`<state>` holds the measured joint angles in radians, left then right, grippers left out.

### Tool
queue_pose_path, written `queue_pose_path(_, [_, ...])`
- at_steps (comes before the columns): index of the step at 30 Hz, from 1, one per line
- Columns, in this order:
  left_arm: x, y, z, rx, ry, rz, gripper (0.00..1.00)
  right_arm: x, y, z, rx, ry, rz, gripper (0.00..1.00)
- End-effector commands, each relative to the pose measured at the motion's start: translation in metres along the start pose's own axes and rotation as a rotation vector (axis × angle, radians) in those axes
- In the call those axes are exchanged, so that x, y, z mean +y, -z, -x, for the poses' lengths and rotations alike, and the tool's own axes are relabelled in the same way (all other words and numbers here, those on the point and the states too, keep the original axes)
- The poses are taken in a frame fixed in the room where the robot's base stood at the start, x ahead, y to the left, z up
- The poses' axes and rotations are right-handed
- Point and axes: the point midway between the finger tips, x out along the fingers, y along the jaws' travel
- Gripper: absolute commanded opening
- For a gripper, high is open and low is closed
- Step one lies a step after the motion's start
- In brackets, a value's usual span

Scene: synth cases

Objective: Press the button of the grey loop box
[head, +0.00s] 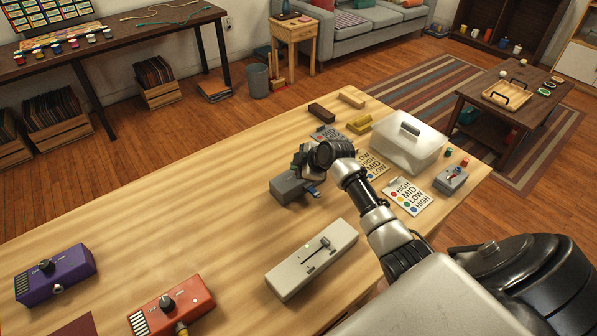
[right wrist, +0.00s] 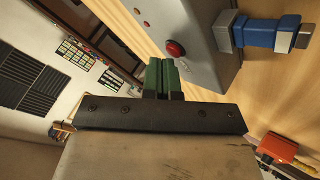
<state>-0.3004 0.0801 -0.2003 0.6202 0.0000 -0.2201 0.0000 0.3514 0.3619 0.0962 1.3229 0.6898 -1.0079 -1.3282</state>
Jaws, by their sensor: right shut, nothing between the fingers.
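The grey loop box (head: 286,188) sits on the wooden table, partly covered by my right gripper in the head view. In the right wrist view the grey box (right wrist: 222,68) shows a round red button (right wrist: 175,48) on its face, and a blue plug-like part (right wrist: 262,33) with metal ends sticks out from its side. My right gripper (head: 303,166) is at the box, above it in the head view. In the right wrist view its green fingertips (right wrist: 161,65) are together and empty, close to the red button. I cannot tell whether they touch it. My left gripper is not in view.
A pale slider box (head: 312,260) lies nearer, with an orange pedal (head: 170,305) and a purple pedal (head: 55,273) to the left. A lidded white bin (head: 408,145), label cards (head: 408,198) and a small grey switch box (head: 451,179) are to the right. The table's left middle is clear.

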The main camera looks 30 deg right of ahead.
Motion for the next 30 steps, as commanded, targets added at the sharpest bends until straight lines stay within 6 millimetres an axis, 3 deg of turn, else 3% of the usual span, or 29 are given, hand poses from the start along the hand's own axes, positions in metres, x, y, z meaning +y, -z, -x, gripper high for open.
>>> queue_pose_path(30, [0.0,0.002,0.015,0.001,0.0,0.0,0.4,0.009,0.008,0.012,0.0,0.0,0.0,0.0])
